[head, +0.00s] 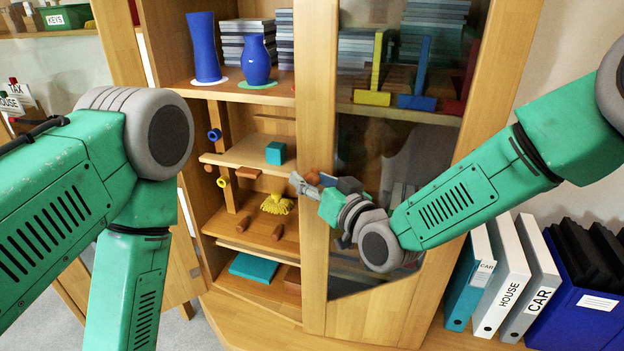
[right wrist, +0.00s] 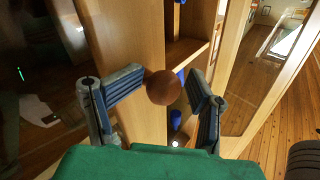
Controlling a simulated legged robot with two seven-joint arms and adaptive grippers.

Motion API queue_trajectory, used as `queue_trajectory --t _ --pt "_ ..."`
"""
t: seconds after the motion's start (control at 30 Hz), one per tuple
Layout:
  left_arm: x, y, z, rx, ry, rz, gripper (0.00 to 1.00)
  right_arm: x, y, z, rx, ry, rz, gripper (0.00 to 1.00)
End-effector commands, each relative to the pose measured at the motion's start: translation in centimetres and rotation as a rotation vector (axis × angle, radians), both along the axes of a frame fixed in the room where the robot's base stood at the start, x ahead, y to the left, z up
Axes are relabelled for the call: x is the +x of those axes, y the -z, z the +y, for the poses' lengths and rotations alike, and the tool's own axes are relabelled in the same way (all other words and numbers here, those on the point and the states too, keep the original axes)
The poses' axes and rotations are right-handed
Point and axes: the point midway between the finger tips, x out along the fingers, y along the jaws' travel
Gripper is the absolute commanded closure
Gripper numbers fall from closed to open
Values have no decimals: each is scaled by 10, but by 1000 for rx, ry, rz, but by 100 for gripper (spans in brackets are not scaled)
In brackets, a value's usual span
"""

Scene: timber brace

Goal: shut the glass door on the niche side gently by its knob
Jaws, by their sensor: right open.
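A wooden cabinet has a glass door (head: 405,160) on the right, with a broad wooden stile (head: 318,90). I cannot tell whether this door is fully shut. A round brown knob (right wrist: 164,87) stands on the stile; in the head view the knob (head: 313,176) is partly hidden by my gripper. My right gripper (head: 322,184) is open at the knob, which appears between its two fingers in the right wrist view; I see no clear contact. A second glass door (right wrist: 262,65) stands swung open on the other side. My left gripper is outside the frame.
Open shelves (head: 250,160) left of the stile hold blue vases (head: 258,60), a teal cube (head: 276,153) and a yellow brush (head: 277,204). Several binders (head: 503,280) stand at the right. My left arm fills the left foreground, before the open door.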

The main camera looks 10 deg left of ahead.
Motion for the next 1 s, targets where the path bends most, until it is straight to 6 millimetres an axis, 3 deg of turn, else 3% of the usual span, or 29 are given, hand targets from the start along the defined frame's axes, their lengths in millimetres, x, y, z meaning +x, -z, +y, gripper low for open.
queue_trajectory --t 0.33,0.7,1.0 --pt "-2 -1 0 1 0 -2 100 -8 0 -9 0 1 0 51" --pt "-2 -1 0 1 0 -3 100 -61 1 -63 0 2 2 51" --pt "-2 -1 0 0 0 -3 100 -83 1 -83 -1 1 1 51"
